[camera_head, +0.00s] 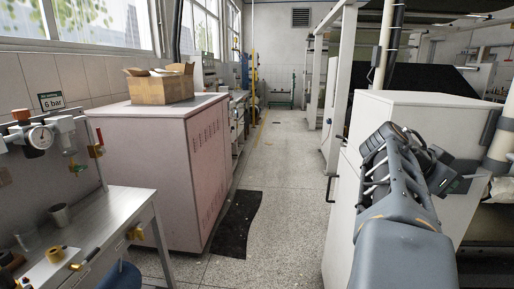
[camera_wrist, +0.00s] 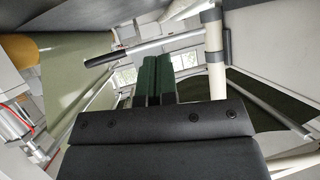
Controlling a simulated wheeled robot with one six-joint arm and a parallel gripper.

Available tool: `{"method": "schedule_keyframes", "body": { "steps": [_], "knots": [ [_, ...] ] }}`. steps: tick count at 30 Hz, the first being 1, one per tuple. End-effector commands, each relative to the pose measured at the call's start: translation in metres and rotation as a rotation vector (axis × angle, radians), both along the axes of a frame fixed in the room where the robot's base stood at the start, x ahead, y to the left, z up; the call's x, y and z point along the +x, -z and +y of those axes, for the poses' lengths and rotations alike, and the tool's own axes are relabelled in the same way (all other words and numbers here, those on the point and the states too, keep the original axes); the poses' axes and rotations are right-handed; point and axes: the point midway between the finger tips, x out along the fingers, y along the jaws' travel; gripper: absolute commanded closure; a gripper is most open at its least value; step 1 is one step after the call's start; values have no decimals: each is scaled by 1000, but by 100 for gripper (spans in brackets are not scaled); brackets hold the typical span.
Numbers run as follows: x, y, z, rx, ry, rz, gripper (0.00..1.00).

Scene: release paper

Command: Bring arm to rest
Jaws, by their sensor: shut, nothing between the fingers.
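My arm (camera_head: 400,205) reaches up from the lower right of the head view, in front of a white cabinet. Its far end is folded near the cabinet's top, and the gripper's fingers cannot be made out there. In the wrist view my gripper (camera_wrist: 156,80) shows as two dark green fingers side by side, closed together with nothing between them. Behind the fingers are a pale post (camera_wrist: 215,60), metal bars and a green-grey sheet (camera_wrist: 75,70).
The white cabinet (camera_head: 430,100) stands close to my arm at right. At left are a metal workbench (camera_head: 95,215) and a pinkish cabinet (camera_head: 155,140) bearing an open cardboard box (camera_head: 160,85). A black mat (camera_head: 238,225) lies on the floor. The middle aisle (camera_head: 285,150) is clear.

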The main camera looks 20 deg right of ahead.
Motion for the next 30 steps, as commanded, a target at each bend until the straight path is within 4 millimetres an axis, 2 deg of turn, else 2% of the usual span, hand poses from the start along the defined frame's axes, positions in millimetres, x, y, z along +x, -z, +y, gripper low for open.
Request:
{"method": "schedule_keyframes", "body": {
  "steps": [8,11,14,17,20,23,24,27,30],
  "knots": [
    [45,10,31,134,-218,66,100],
    [64,15,49,194,-322,99,100],
    [84,22,72,264,-452,142,100],
    [106,30,103,342,-612,196,100],
    [126,38,144,426,-809,262,100],
    [142,45,199,515,-1056,346,100],
    [145,49,223,549,-1165,382,100],
    [146,58,279,619,-1418,466,100],
    [139,65,321,660,-1614,528,100]
  ]
}}
